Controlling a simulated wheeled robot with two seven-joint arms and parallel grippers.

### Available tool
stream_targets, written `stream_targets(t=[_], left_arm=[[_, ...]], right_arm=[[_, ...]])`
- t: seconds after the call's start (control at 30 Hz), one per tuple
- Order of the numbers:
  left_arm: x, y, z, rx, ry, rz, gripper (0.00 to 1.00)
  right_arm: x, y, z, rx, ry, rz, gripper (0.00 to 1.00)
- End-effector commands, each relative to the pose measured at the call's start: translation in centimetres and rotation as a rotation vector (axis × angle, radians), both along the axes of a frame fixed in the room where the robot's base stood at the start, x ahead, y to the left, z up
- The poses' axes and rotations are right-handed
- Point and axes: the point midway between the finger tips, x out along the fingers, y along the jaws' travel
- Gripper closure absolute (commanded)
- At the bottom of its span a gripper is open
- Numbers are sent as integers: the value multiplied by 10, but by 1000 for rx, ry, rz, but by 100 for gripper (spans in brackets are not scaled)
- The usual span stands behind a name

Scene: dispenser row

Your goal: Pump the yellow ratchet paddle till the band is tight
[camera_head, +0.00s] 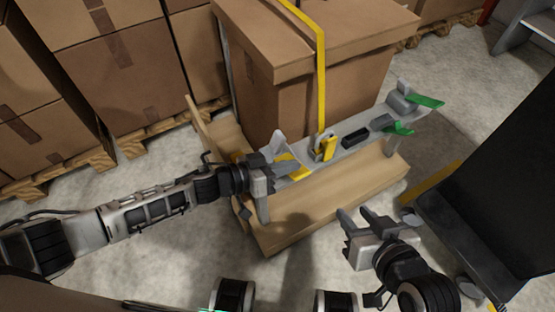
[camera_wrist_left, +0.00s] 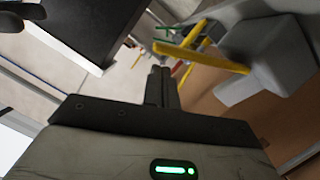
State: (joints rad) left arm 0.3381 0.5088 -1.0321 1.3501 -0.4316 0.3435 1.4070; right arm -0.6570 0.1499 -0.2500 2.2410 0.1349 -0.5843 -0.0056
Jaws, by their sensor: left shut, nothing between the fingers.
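The yellow ratchet paddle (camera_head: 329,148) stands upright on a grey rail (camera_head: 350,135), at the lower end of the yellow band (camera_head: 321,75). The band runs down over a carton. My left gripper (camera_head: 290,168) is at the rail's left end, to the left of the paddle and apart from it. Its fingers (camera_wrist_left: 160,86) are shut and empty in the left wrist view. A grey block with a yellow bar (camera_wrist_left: 205,58) is close beyond them there. I cannot tell if they touch. My right gripper (camera_head: 358,213) is open and empty, in front of the rail.
The carton (camera_head: 335,90) stands behind the rail on a wooden base (camera_head: 325,205). A black block (camera_head: 356,137) and green levers (camera_head: 427,101) sit further right on the rail. A dark panel (camera_head: 495,180) stands at the right. Stacked cartons (camera_head: 115,75) fill the back left.

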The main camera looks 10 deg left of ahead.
Motion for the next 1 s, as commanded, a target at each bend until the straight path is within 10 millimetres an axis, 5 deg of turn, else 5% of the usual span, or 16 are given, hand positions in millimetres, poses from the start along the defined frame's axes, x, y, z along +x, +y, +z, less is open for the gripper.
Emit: stream_targets(t=[1.0], left_arm=[[-8, -5, -15, 50, -68, 0, 100]], right_arm=[[3, 0, -2, -3, -3, 6, 64]])
